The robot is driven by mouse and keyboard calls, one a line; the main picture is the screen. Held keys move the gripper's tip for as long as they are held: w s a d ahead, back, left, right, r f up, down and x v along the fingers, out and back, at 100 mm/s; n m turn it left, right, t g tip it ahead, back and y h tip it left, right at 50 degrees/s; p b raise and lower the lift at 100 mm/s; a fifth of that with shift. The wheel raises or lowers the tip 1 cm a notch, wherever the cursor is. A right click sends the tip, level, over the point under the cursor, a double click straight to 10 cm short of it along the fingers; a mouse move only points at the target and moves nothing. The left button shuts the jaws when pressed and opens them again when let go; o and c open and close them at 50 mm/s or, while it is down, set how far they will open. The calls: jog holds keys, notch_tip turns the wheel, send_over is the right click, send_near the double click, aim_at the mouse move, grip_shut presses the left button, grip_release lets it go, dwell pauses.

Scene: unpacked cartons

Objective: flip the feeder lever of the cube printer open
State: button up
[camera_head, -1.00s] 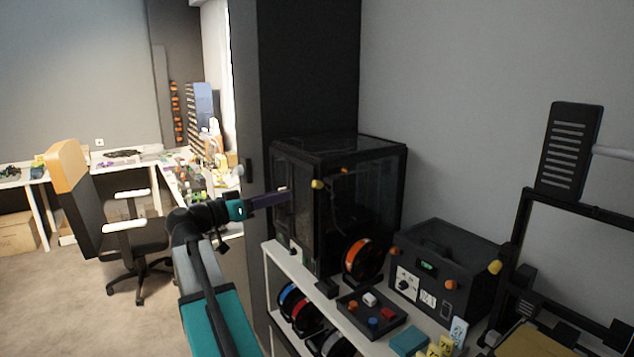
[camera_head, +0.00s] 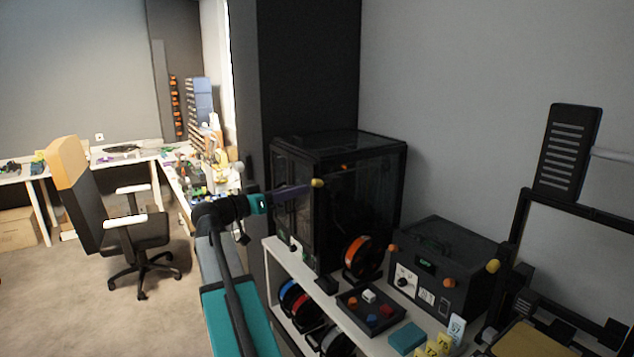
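The knob looks like the end of the feeder lever, but the lever itself cannot be made out against the dark printer. My gripper (camera_head: 306,188) reaches in from the left, in front of the printer's left side, with its dark purple fingers pointing at the knob. The tips appear right beside the knob; whether they touch it cannot be told. The fingers look like one bar, so their opening does not show.
An orange spool (camera_head: 362,258) stands at the printer's front. A black tray (camera_head: 351,308) with small coloured parts lies on the shelf (camera_head: 292,262). A black box with orange knobs (camera_head: 447,262) stands to the right, beside an open-frame machine (camera_head: 515,245). Free floor lies left.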

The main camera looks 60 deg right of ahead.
aim_at(313, 185)
jog(key=p+x, duration=0.3)
jog(key=x, duration=0.6)
grip_shut()
